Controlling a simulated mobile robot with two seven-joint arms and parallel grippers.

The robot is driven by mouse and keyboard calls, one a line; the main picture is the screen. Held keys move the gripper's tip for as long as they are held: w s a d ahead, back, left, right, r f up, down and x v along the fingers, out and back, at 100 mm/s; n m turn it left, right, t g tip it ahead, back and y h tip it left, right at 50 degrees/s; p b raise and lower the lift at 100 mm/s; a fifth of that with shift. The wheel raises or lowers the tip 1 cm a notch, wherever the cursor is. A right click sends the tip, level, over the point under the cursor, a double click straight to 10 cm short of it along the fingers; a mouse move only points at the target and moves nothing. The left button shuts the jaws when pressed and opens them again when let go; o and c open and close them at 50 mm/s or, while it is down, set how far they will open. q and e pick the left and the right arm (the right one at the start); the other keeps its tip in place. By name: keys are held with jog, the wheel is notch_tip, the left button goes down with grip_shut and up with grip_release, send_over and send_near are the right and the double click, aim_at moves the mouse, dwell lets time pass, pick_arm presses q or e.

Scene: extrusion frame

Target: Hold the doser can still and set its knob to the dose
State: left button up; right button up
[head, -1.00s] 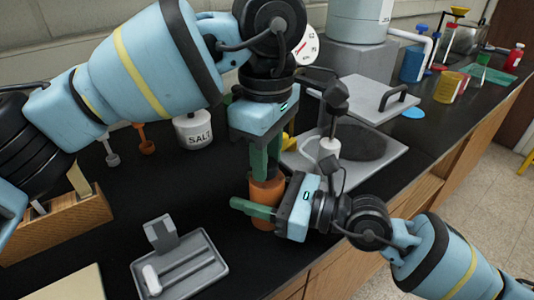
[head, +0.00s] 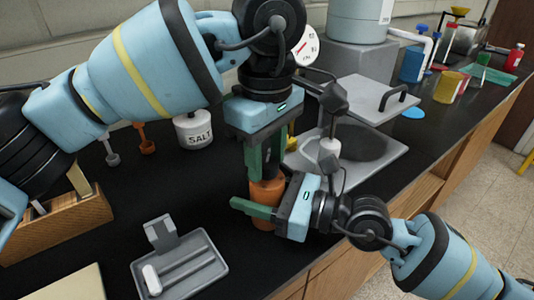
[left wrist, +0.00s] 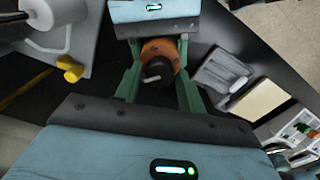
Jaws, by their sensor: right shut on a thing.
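The orange doser can (head: 268,192) stands upright on the black bench. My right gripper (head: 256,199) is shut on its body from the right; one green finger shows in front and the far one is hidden. My left gripper (head: 263,176) points straight down over the can. In the left wrist view its green fingers stand apart on both sides of the can's dark knob (left wrist: 153,73), with gaps visible, so it is open. A pale pointer shows on the knob. The dose marks are too small to read.
A grey tray (head: 203,269) lies at the front left, with a wooden block (head: 62,228) farther left. A white salt jar (head: 194,131) stands behind. A grey plate device (head: 393,150) is at the right. Bare bench lies between tray and can.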

aim_at(267, 162)
pick_arm(q)
jog(key=shift+o, duration=1.1)
pick_arm(e)
jog(key=shift+f, duration=0.1)
pick_arm(q)
jog(key=shift+r, duration=0.1)
notch_tip(267, 162, up, 12)
pick_arm(e)
jog(key=o, duration=1.1)
jog(key=shift+o, duration=0.2)
jog(key=shift+d, duration=0.1)
jog(key=v, duration=1.2)
